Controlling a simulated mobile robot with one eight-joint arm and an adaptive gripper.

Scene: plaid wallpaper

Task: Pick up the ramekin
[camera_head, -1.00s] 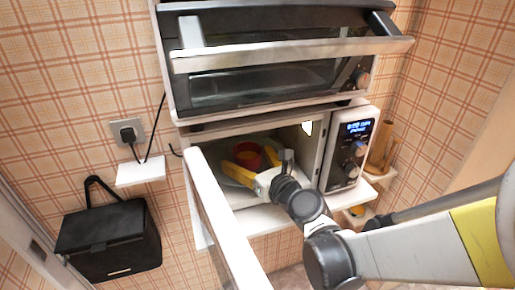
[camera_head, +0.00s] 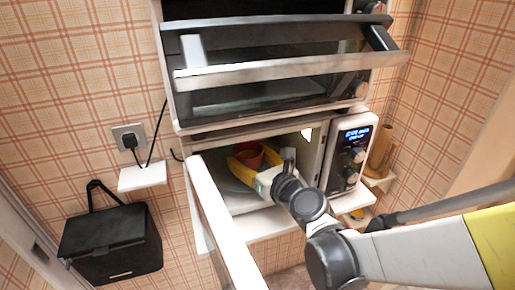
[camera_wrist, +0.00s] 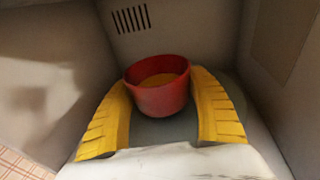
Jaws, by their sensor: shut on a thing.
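The red ramekin (camera_head: 249,154) is inside the open microwave, held between the yellow fingers of my gripper (camera_head: 251,160). In the wrist view the ramekin (camera_wrist: 158,88) is upright, with an orange-yellow inside. My gripper (camera_wrist: 160,95) is shut on it, one finger at each side near the tips. A grey round plate (camera_wrist: 150,132) lies below it. I cannot tell whether the ramekin is touching the plate.
The microwave's open door (camera_head: 226,222) stands at the left of the opening, and its control panel (camera_head: 350,155) at the right. An oven with its door (camera_head: 285,70) tilted open is above. A black box (camera_head: 112,240) hangs at lower left.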

